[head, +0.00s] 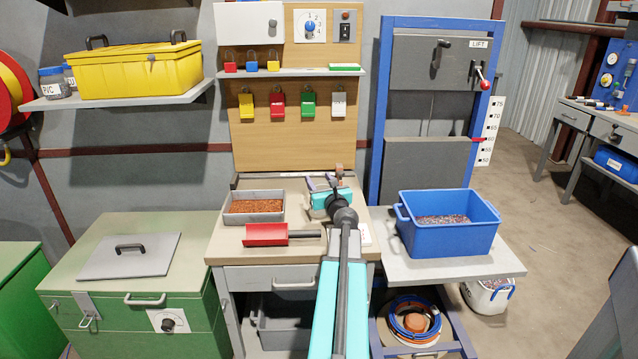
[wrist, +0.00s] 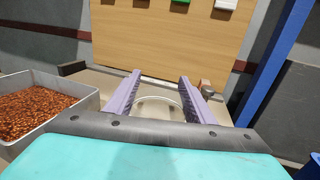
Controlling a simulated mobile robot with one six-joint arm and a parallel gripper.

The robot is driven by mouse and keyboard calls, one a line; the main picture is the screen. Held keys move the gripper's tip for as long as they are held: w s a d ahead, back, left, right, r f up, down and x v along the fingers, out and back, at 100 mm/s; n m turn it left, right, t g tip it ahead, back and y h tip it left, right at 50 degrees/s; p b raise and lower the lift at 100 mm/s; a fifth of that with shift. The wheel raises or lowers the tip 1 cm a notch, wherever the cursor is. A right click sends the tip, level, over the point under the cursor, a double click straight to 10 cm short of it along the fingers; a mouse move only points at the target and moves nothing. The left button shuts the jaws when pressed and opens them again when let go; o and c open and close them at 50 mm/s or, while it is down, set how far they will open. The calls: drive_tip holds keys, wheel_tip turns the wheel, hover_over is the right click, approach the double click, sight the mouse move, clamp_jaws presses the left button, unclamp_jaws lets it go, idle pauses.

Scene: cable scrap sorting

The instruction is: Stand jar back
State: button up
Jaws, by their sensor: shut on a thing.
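My gripper (head: 321,181) is over the back right of the workbench. In the wrist view its two purple fingers (wrist: 160,77) stand apart, shut on a clear round thing, seemingly a glass jar (wrist: 158,101). Only the pale curve of its rim shows; my gripper's body hides the rest, so I cannot tell whether it touches the bench. Two other jars stand on the left wall shelf: one labelled PVC (head: 54,85) and one partly hidden behind it (head: 69,74).
A grey tray of copper granules (head: 254,218) and a red scoop (head: 267,236) lie on the bench left of my gripper. A blue crate (head: 447,242) stands at the right. The yellow toolbox (head: 135,75) fills most of the wall shelf (head: 120,99). Padlocks hang on the back board (head: 293,140).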

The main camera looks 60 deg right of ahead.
drive_tip(key=shift+f, duration=0.1)
drive_tip(key=o, duration=1.5)
drive_tip(key=shift+c, duration=0.2)
drive_tip(key=shift+r, duration=0.25)
drive_tip(key=shift+v, duration=4.7)
drive_tip(key=shift+s+a+p, duration=0.1)
drive_tip(key=shift+a+p, duration=0.05)
drive_tip(key=shift+p, duration=1)
drive_tip(key=shift+s+a+p, duration=0.15)
drive_tip(key=shift+s+p, duration=0.05)
drive_tip(key=shift+p, duration=0.35)
drive_tip(key=s+a+p, duration=0.1)
drive_tip(key=p, duration=0.2)
drive_tip(key=shift+s+p, duration=0.15)
drive_tip(key=shift+p, duration=0.35)
